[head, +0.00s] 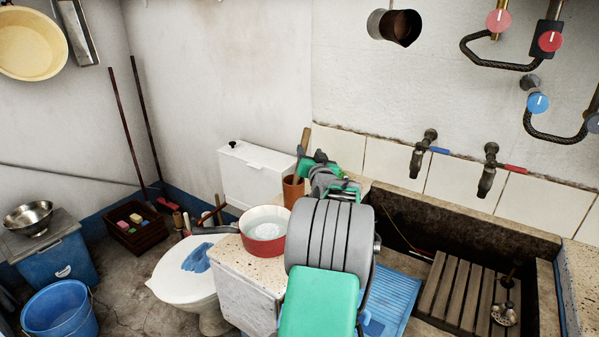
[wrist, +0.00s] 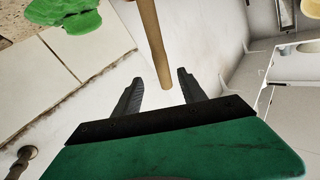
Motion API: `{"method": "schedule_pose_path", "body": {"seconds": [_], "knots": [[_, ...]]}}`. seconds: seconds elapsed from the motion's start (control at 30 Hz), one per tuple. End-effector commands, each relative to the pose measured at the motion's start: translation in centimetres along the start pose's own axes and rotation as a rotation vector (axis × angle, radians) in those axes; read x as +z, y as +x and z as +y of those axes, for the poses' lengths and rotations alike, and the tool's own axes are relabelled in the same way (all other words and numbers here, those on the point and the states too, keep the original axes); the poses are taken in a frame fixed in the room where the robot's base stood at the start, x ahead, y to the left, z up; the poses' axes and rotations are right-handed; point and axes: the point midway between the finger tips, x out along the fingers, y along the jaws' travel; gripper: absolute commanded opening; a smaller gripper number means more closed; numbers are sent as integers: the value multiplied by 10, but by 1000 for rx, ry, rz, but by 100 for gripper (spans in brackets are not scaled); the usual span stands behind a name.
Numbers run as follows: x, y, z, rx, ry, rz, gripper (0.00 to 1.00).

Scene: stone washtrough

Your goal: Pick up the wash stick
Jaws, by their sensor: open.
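The wash stick (head: 306,138) looks like a plain wooden rod. It leans out of a brown pot (head: 292,192) at the back of the counter, its lower part hidden in the pot. In the wrist view the wash stick (wrist: 152,35) comes down from the top edge, its rounded end showing between the fingers. My gripper (wrist: 160,75) is open, with one dark finger on each side of that end and gaps visible. I cannot tell the depth between them. In the head view my arm hides much of the gripper, which is close beside the stick.
A green cloth (wrist: 65,14) lies on the ledge near the gripper. Taps (head: 424,150) project from the wall above the stone trough (head: 535,240), which holds a slatted wooden rack (head: 455,290).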

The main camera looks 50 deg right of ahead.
Motion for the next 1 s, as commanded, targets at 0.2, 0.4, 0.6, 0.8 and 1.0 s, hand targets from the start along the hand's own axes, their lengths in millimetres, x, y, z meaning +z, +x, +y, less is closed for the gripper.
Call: {"method": "schedule_pose_path", "body": {"seconds": [0.2,0.4,0.6,0.8,1.0], "knots": [[0,31,-4,-3,0,-2,49],[2,63,-4,-2,-1,-2,49],[2,70,-4,0,-2,-2,49],[3,70,-4,0,-2,-3,40],[3,70,-4,0,-2,-3,23]]}}
